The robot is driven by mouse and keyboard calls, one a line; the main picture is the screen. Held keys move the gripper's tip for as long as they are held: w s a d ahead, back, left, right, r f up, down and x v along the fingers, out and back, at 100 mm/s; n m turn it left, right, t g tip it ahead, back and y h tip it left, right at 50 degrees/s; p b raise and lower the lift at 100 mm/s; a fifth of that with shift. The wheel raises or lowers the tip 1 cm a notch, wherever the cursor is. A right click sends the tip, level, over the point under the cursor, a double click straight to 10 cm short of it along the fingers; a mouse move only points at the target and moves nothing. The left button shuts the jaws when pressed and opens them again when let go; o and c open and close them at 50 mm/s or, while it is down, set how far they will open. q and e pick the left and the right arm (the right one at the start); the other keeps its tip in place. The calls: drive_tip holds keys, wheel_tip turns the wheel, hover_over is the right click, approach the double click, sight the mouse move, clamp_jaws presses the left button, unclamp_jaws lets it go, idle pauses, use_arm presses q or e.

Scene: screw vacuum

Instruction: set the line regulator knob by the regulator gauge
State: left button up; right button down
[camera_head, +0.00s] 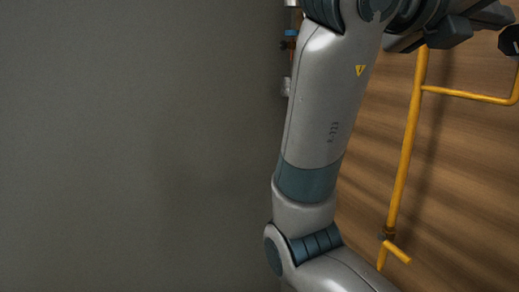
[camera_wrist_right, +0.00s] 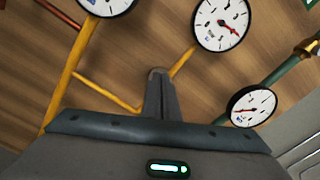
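Three round white gauges with red needles show in the right wrist view: one (camera_wrist_right: 108,3) cut off at the top, one (camera_wrist_right: 221,22) at the upper right, and one (camera_wrist_right: 250,107) beside a green pipe. I cannot tell which is the regulator gauge. My right gripper (camera_wrist_right: 159,74) points towards the wall pipes, its fingers together in a narrow column. Its tip is near the yellow pipe (camera_wrist_right: 181,62) below the upper-right gauge; contact is unclear. I cannot make out the regulator knob. In the head view my right arm crosses the middle. My left gripper is out of view.
Yellow pipes (camera_head: 407,150) run along the brown wood-grained surface (camera_head: 460,190) at the right, with a yellow handle (camera_head: 397,251) low down. A plain grey surface (camera_head: 130,150) fills the left. A green pipe (camera_wrist_right: 283,70) and a copper pipe (camera_wrist_right: 57,14) flank the gauges.

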drive_tip(key=shift+r, duration=0.3)
drive_tip(key=shift+w, duration=0.15)
drive_tip(key=shift+a, duration=0.1)
drive_tip(key=b+v, duration=0.1)
drive_tip(key=v, duration=0.5)
idle(0.4)
drive_tip(key=shift+w, duration=0.1)
